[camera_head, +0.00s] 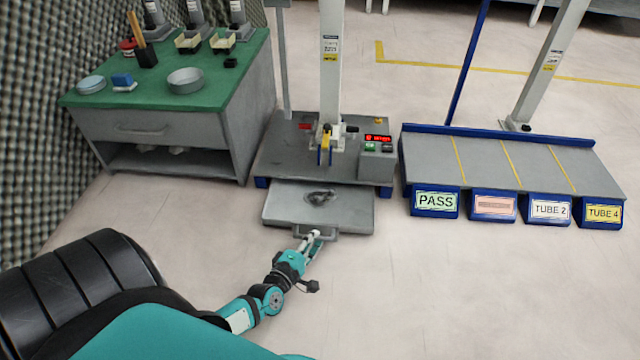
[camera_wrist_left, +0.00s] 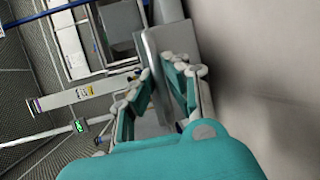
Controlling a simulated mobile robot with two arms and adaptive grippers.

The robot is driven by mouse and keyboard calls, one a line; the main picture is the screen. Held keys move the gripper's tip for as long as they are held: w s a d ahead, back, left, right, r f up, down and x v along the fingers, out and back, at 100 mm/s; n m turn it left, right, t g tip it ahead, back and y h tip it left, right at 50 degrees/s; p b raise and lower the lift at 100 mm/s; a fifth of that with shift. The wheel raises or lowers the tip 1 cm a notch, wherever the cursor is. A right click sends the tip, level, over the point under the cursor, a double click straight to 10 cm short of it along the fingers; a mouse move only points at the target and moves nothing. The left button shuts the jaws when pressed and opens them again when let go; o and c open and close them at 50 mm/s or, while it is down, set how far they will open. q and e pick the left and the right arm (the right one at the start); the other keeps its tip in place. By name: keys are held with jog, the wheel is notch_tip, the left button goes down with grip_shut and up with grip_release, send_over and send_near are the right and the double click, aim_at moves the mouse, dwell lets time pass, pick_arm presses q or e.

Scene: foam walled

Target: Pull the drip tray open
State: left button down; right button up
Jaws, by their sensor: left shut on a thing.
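The drip tray (camera_head: 345,210) is a flat grey drawer-like tray that juts out from the front of the grey test stand (camera_head: 270,160). A dark coiled thing lies on its top. A grey bar handle (camera_head: 330,235) is on its front edge. My left gripper (camera_head: 314,236) is shut on this handle from the front. In the left wrist view, the fingers (camera_wrist_left: 158,85) reach the tray's front, and the tray (camera_wrist_left: 160,38) shows beyond them. The exact finger contact is small and partly hidden. My right gripper is not in view.
A green-topped workbench (camera_head: 150,95) with bowls and small bins stands at the left. A grey sorting platform (camera_head: 500,160) with labelled blue fronts, including PASS (camera_head: 435,201), stands at the right. The floor (camera_head: 450,290) in front of the tray and to the right is clear.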

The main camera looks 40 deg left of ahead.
pick_arm(q)
jog(key=s+d, duration=0.1)
jog(key=s, duration=0.1)
jog(key=s+d+p, duration=0.1)
jog(key=s, duration=0.1)
jog(key=shift+s+d, duration=0.1)
jog(key=shift+d, duration=0.2)
jog(key=c, duration=1.4)
grip_release()
jog(key=shift+v, duration=3.8)
